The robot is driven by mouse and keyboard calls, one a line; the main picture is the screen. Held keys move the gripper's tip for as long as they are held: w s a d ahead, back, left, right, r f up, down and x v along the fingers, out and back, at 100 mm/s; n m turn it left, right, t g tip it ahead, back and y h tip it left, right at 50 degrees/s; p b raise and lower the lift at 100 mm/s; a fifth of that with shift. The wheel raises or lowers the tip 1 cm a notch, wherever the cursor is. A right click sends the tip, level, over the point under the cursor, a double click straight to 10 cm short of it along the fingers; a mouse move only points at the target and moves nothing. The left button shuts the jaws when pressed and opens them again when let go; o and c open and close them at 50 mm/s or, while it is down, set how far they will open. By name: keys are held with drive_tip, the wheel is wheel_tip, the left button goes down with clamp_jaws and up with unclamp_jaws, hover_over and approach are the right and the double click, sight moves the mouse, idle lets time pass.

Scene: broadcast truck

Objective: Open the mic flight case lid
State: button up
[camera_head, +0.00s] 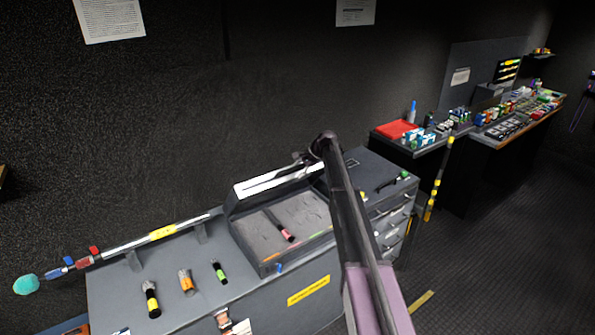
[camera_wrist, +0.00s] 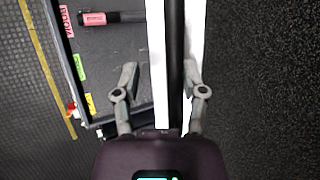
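The mic flight case (camera_head: 268,268) is a dark box on the grey counter. Its lid (camera_head: 279,182), with a white strip along its edge, stands raised at the back, so the grey foam inside shows. A black microphone with a pink band (camera_head: 286,234) lies in the case; it also shows in the wrist view (camera_wrist: 97,18). My gripper (camera_wrist: 161,75) is at the right end of the lid. Its fingers are apart, on either side of the lid's white and dark edge strips. I cannot tell whether they touch it. My arm hides part of the case's right side.
Microphones with yellow (camera_head: 151,300), orange (camera_head: 186,281) and green (camera_head: 219,271) bands stand on the counter left of the case. A boom pole (camera_head: 150,237) lies behind them. A drawer unit (camera_head: 392,225) stands to the right. The dark wall is close behind the lid.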

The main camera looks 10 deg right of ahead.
drive_tip(key=shift+a, duration=0.1)
drive_tip(key=shift+c, duration=1.1)
drive_tip(key=shift+a+r, duration=0.15)
drive_tip(key=shift+r, duration=0.05)
clamp_jaws()
drive_tip(key=shift+s+a+r+m+p, duration=0.15)
drive_tip(key=shift+r+m+p, duration=0.15)
drive_tip(key=shift+r+p, duration=0.6)
drive_tip(key=s+d+m+t+b, duration=0.2)
drive_tip(key=s+m+t+b, duration=0.8)
drive_tip(key=s+m, duration=0.5)
drive_tip(key=shift+s+d+f+m+h, duration=0.15)
drive_tip(key=shift+s+f+m+h, duration=0.25)
drive_tip(key=shift+m, duration=1.4)
drive_tip(key=shift+w, duration=0.1)
